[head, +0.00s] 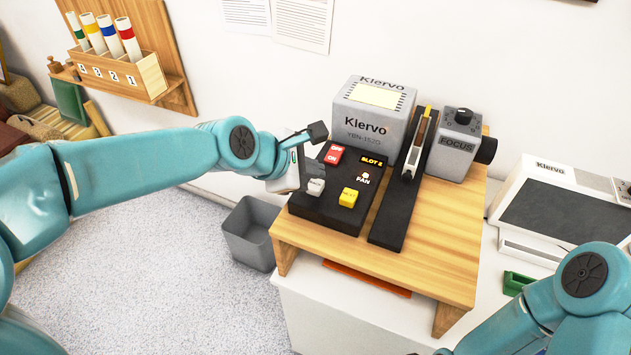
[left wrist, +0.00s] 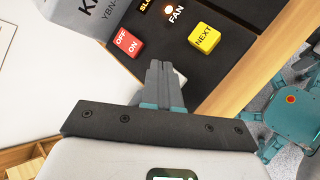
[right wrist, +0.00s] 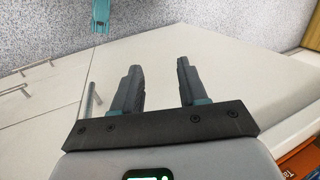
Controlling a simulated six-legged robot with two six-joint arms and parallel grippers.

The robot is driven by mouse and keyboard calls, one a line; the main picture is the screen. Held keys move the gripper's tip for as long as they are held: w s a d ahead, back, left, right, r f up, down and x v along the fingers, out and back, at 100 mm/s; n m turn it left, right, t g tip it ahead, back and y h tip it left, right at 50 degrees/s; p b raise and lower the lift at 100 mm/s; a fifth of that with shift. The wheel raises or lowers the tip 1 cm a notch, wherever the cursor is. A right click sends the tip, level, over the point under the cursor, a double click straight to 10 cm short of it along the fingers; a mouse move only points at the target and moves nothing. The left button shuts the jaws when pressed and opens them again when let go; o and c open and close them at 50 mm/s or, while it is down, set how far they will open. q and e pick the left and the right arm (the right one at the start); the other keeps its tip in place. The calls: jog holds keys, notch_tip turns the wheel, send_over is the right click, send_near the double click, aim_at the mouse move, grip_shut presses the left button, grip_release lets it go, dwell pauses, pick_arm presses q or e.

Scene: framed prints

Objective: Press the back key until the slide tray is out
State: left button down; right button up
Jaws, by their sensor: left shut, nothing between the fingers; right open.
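The grey Klervo projector (head: 375,110) stands on a wooden stand. Its black control panel (head: 322,213) carries a red OFF/ON switch (head: 333,154), a pale grey key (head: 316,187) and a yellow NEXT key (head: 348,198). The pale key's lettering is not readable. A slim slide tray (head: 414,150) sits in the dark rail beside the projector. Contact cannot be told. My right gripper (right wrist: 160,75) is open and empty.
The panel shows a lit slot display (head: 371,160) and a glowing FAN lamp (head: 365,176). A focus unit (head: 456,140) stands right of the rail. A grey bin (head: 250,235) is on the floor. A light box (head: 560,205) stands at the right.

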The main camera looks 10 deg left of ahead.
aim_at(312, 186)
pick_arm(q)
jog(key=shift+f, duration=0.15)
jog(key=shift+f, duration=0.3)
jog(key=shift+f+b, duration=0.8)
jog(key=shift+f, duration=0.05)
dwell(1.0)
dwell(0.4)
jog(key=shift+r+p, duration=1.25)
jog(key=shift+p, duration=0.1)
notch_tip(312, 186, up, 5)
jog(key=p, duration=0.5)
jog(key=shift+r, duration=0.15)
